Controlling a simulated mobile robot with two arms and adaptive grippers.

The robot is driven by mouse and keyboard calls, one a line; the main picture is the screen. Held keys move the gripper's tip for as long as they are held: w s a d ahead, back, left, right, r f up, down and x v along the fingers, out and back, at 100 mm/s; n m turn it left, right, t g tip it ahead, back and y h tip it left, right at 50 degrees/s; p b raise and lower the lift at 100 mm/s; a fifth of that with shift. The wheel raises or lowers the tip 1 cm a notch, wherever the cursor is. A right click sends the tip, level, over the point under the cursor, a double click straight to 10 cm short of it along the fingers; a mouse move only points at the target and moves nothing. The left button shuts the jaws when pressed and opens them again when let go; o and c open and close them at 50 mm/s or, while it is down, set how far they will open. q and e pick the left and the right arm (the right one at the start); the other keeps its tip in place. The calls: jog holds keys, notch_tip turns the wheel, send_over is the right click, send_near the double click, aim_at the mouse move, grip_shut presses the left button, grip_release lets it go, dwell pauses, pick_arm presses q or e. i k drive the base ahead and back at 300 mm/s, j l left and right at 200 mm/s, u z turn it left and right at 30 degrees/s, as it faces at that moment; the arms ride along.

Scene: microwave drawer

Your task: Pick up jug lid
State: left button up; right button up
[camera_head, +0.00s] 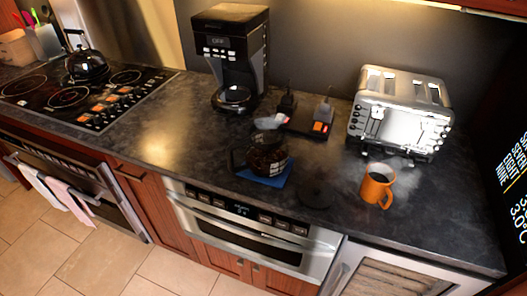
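A dark, flat, round piece that looks like the jug lid (317,193) lies on the countertop near its front edge. It is nearly the same colour as the counter, so its details are hard to tell. A glass jug (268,158) with dark contents and a black handle on its left stands on a blue mat (262,179), to the left of the lid. The lid is apart from the jug and nothing covers it. Neither of my grippers shows in the head view.
An orange mug (377,187) stands close to the right of the lid. Behind are a silver toaster (400,115), a black power strip (304,119) with plugs, and a coffee maker (232,45). A microwave drawer (245,225) sits below the counter. A stove (85,95) holds a black kettle (86,65).

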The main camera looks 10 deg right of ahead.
aim_at(315, 194)
jog(key=i+j+z, duration=0.2)
jog(key=z, duration=0.2)
jog(key=i+j+z, duration=0.15)
jog(key=j+z, duration=0.25)
jog(key=i+j+z, duration=0.1)
jog(key=j+z, duration=0.3)
